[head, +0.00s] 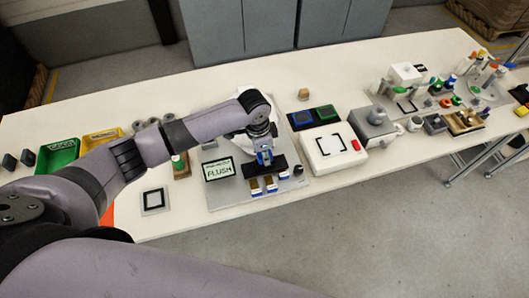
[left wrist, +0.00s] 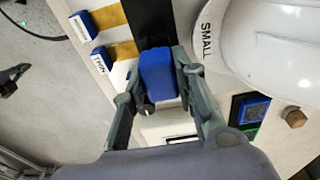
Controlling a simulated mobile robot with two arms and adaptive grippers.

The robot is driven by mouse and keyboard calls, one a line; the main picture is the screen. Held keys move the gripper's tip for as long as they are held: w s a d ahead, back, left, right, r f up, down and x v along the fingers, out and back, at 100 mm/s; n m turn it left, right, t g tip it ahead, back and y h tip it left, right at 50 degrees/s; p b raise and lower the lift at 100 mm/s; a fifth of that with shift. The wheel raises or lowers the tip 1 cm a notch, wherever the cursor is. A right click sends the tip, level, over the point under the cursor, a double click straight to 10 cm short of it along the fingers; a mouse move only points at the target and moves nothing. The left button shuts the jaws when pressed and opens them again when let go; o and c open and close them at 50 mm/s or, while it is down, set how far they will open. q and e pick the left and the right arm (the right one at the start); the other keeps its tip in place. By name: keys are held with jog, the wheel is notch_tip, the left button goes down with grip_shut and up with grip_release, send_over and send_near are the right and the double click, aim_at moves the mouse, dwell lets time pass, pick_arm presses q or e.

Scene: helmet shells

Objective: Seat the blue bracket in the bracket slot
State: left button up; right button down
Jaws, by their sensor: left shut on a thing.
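The blue bracket (left wrist: 158,76) is a blue block between the two fingers of my left gripper (left wrist: 157,70) in the left wrist view. The gripper is shut on it. In the head view my left gripper (head: 264,153) points down over the grey station, with the blue bracket (head: 265,159) at its tips. A black strip (left wrist: 152,25) lies just beyond the bracket; it also shows in the head view (head: 253,171). I cannot tell whether the bracket touches it. The bracket slot cannot be made out clearly. My right gripper is not in view.
A white helmet shell (left wrist: 285,40) marked SMALL stands close beside the gripper. Labelled blue-and-gold pads (left wrist: 98,58) line the station's front edge. A display (head: 219,169) reads FLUSH. A white box (head: 330,146) with a black square stands to the right.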

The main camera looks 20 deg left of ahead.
pick_arm(q)
jog(key=shift+s+f, duration=0.1)
jog(key=shift+f, duration=0.7)
dwell(0.9)
jog(key=o, duration=1)
jog(key=shift+o, duration=0.2)
notch_tip(320, 180, up, 12)
jog(key=a, duration=0.1)
jog(key=shift+s, duration=0.35)
jog(key=shift+a, duration=0.1)
